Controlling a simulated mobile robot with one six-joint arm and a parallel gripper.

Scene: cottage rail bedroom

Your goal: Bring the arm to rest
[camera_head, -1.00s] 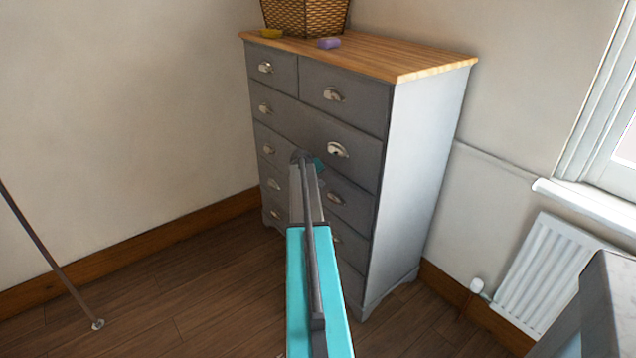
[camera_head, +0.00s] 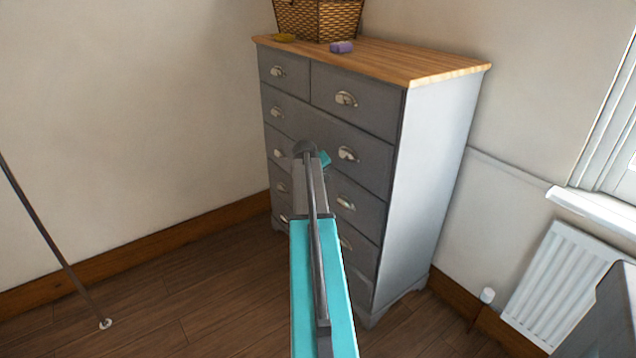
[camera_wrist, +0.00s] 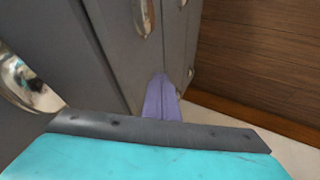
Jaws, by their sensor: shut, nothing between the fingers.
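My arm reaches forward in the head view, pointing at the front of a grey chest of drawers (camera_head: 365,115). Its far end hides part of the drawer fronts, and the fingers are hidden there. In the wrist view, two narrow lavender fingers of my gripper (camera_wrist: 160,85) show beyond the dark bar, side by side and shut, with nothing between them. The grey drawer fronts (camera_wrist: 100,50) with metal handles fill much of the wrist view close by. I cannot tell whether the fingers touch the chest.
A white radiator (camera_head: 556,285) is at the right under the window. A thin pole (camera_head: 52,238) stands left. Floor (camera_head: 200,300) left of my arm is clear.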

